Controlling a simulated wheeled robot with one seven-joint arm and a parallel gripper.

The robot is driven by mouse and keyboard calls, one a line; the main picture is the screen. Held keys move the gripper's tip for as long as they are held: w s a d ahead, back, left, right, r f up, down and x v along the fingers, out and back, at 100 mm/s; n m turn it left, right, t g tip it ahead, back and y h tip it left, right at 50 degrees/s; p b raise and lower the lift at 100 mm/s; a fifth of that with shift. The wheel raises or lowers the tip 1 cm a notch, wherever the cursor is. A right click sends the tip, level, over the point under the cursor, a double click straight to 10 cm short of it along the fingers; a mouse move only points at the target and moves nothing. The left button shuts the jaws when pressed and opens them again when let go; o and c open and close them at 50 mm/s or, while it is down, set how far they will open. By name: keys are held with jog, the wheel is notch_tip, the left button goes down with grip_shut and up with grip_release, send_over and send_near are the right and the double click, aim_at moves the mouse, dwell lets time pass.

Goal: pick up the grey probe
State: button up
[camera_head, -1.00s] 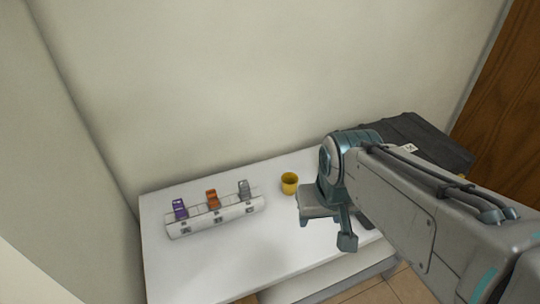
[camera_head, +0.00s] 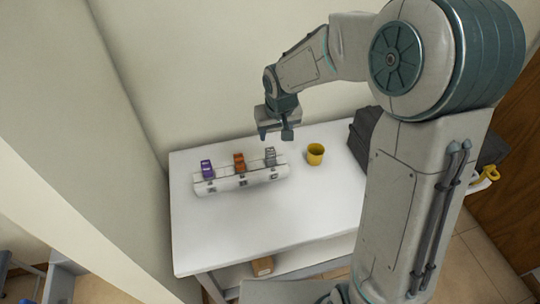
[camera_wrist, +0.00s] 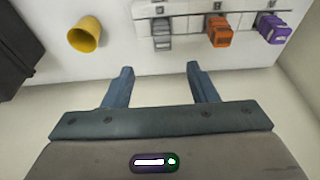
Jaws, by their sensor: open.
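The grey probe (camera_head: 270,156) stands in the right end of a white rack (camera_head: 240,182) on the white table. In the wrist view the grey probe (camera_wrist: 162,34) is at the top middle, beyond the fingertips and between their lines. My gripper (camera_head: 275,136) is open and empty, above the probe in the head view. In the wrist view its two fingers (camera_wrist: 159,70) are spread apart with nothing between them. An orange probe (camera_head: 239,162) stands in the middle of the rack and a purple probe (camera_head: 207,169) at its left end.
A yellow cup (camera_head: 315,154) stands right of the rack. A dark box (camera_head: 362,135) is at the table's right rear, partly hidden by my arm. The front of the white table (camera_head: 260,235) is clear. A wall rises behind the table.

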aim_at(271, 150)
jog(key=x, duration=0.7)
jog(key=p+x, duration=0.1)
jog(key=x, duration=0.5)
jog(key=shift+w+a+f, duration=0.1)
jog(key=shift+a+f, duration=0.15)
jog(key=shift+f, duration=0.1)
jog(key=c, duration=1.1)
